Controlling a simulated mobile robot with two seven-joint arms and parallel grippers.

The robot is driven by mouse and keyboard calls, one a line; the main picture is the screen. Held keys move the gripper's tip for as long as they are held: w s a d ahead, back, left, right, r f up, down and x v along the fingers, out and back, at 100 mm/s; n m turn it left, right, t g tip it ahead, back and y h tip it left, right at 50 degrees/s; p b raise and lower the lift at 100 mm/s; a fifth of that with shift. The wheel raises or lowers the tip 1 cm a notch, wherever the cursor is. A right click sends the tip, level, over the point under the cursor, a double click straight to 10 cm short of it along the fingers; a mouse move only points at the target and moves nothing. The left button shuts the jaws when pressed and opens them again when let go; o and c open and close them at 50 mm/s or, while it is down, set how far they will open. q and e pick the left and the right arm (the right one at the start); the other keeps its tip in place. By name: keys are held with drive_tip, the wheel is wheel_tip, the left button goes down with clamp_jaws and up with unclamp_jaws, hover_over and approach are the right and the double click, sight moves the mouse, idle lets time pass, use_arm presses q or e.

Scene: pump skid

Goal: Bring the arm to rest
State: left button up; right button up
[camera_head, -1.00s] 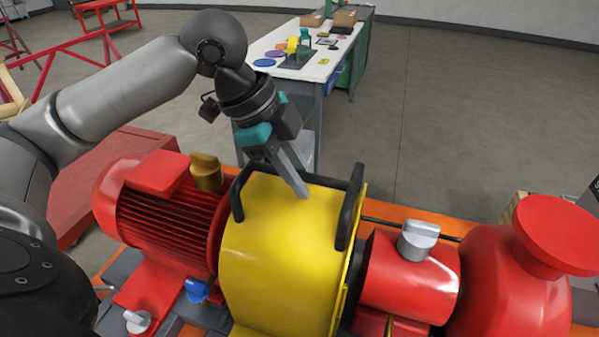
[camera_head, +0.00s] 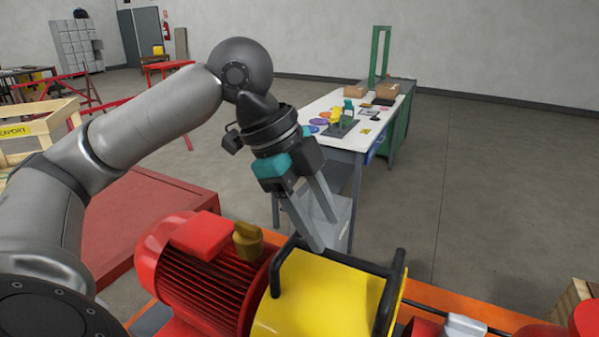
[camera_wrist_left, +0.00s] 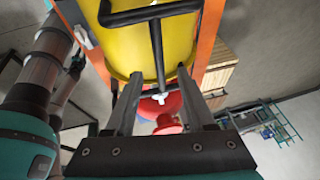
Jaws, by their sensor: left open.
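My left gripper (camera_head: 323,234) is open, with its fingers apart and nothing between them. Whether the fingertips touch the guard cannot be told. In the left wrist view the two grey fingers (camera_wrist_left: 160,76) are spread, with the yellow guard (camera_wrist_left: 162,50) and a black handle (camera_wrist_left: 155,15) beyond them. My left arm comes in from the left, bent at the raised elbow. My right gripper is not in view.
A red finned motor (camera_head: 205,275) sits left of the guard, with a brass-coloured fitting (camera_head: 248,241) on it. A white-topped workbench (camera_head: 340,130) with small parts stands behind. A red platform (camera_head: 140,220) lies at left. Open floor (camera_head: 480,180) extends to the right.

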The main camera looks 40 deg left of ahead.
use_arm(q)
drive_tip(key=p+v, duration=0.1)
drive_tip(key=v, duration=0.6)
drive_tip(key=shift+a+r, duration=0.2)
drive_tip(key=shift+r, duration=0.15)
drive_tip(key=shift+r, duration=0.1)
